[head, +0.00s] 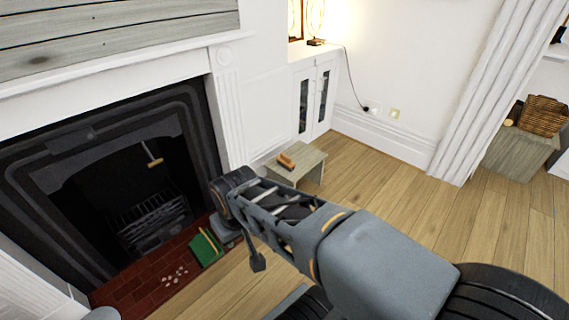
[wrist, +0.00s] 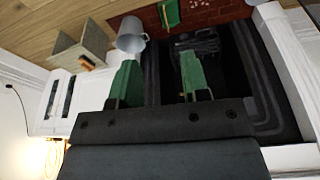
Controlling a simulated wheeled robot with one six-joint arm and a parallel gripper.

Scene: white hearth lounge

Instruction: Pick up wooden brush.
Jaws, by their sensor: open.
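A small orange-brown block-like thing, which looks like the wooden brush (head: 286,161), lies on top of a low grey-wood stool (head: 311,160) beside the white cabinet. In the wrist view the brush (wrist: 87,62) is small, at the left on the stool (wrist: 95,38). My gripper (wrist: 157,62) shows in the wrist view with two green fingers spread wide and nothing between them. It points toward the dark fireplace, with the brush well to the left of the fingers. In the head view my arm reaches in front of the hearth, and the fingers cannot be made out.
The black fireplace (head: 110,195) is at the left with a brick hearth (head: 150,290). A green item (head: 206,248) lies on the hearth, and a grey bucket (wrist: 131,36) stands near the stool. Wood floor (head: 390,185) is clear to the stool's right.

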